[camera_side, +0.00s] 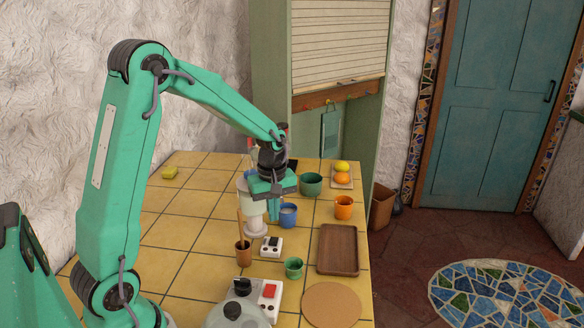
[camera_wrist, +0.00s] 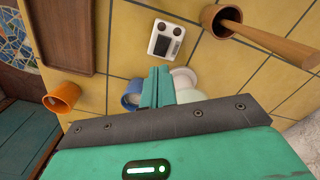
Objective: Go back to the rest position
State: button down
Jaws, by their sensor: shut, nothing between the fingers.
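My gripper (camera_side: 273,213) is over the yellow tiled counter (camera_side: 190,230), pointing down, with its fingers together and nothing held. In the wrist view the shut fingers (camera_wrist: 157,82) show as two green bars side by side. A blue cup (camera_side: 288,217) stands close to the fingertips on the right in the side view, and partly shows behind the fingers in the wrist view (camera_wrist: 132,93). A pale pedestal object (camera_side: 256,222) stands just left of the fingers, partly hidden by my gripper. I cannot tell whether the fingers touch either one.
An orange cup (camera_side: 344,208), a green bowl (camera_side: 311,184) and a brown tray (camera_side: 322,250) stand to the right. A brown pot with a wooden stick (camera_side: 243,254), a small white switch box (camera_side: 271,247) and a green cup (camera_side: 293,268) are nearer. The counter's left side is mostly clear.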

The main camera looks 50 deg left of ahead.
jog(key=shift+r, duration=0.4)
jog(key=s+d+r+m+t, duration=0.2)
jog(key=s+d+r+m, duration=0.3)
jog(key=s+r+m, duration=0.2)
jog(key=s+d+r+m+t, duration=0.3)
jog(key=s+d+r+m, duration=0.3)
jog(key=s, duration=0.4)
jog(key=shift+s+r+m+t, duration=0.3)
jog(key=shift+r+m, duration=0.55)
jog(key=shift+m, duration=0.15)
